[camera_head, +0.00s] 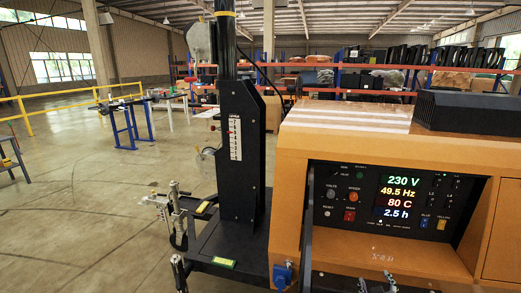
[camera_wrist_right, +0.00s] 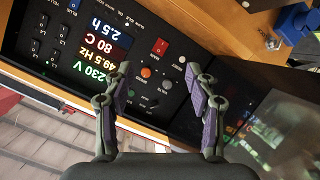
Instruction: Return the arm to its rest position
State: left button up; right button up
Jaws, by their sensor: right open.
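My right gripper (camera_wrist_right: 158,78) is open and empty, its two purple-padded fingers apart in the wrist view. It faces the control panel (camera_wrist_right: 70,80), which shows turned over there, with buttons and knobs seen between and beyond the fingers. No contact with the panel is visible. In the head view only the tips of my right gripper (camera_head: 376,284) show at the bottom edge, below the control panel (camera_head: 340,205). The panel's display (camera_head: 401,197) is lit and reads 230 V, 49.5 Hz, 80 C and 2.5 h.
The orange machine housing (camera_head: 296,150) fills the right side. A blue connector (camera_head: 282,274) sticks out at the housing's lower left. Open floor (camera_head: 80,220) lies left.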

jog(key=s+a+f+m+g+y, duration=0.1)
jog(key=s+a+f+g, duration=0.2)
jog(key=s, duration=0.5)
jog(key=s+a+f+g+y, duration=0.2)
jog(key=s+a+f+g, duration=0.1)
jog(key=s, duration=0.5)
jog(key=s+a+f+m+g+y, duration=0.1)
jog(key=s+a+f+g, duration=0.25)
jog(key=s, duration=0.45)
notch_tip(320, 180, down, 24)
jog(key=s+d+r+g, duration=0.1)
jog(key=s+d, duration=0.1)
jog(key=d, duration=0.1)
pick_arm(q)
jog(key=shift+s, duration=0.8)
pick_arm(e)
jog(key=s+d+f+g, duration=0.1)
jog(key=s+f, duration=1.7)
jog(key=s, duration=0.1)
jog(key=shift+d+f+g, duration=0.1)
jog(key=shift+g, duration=0.15)
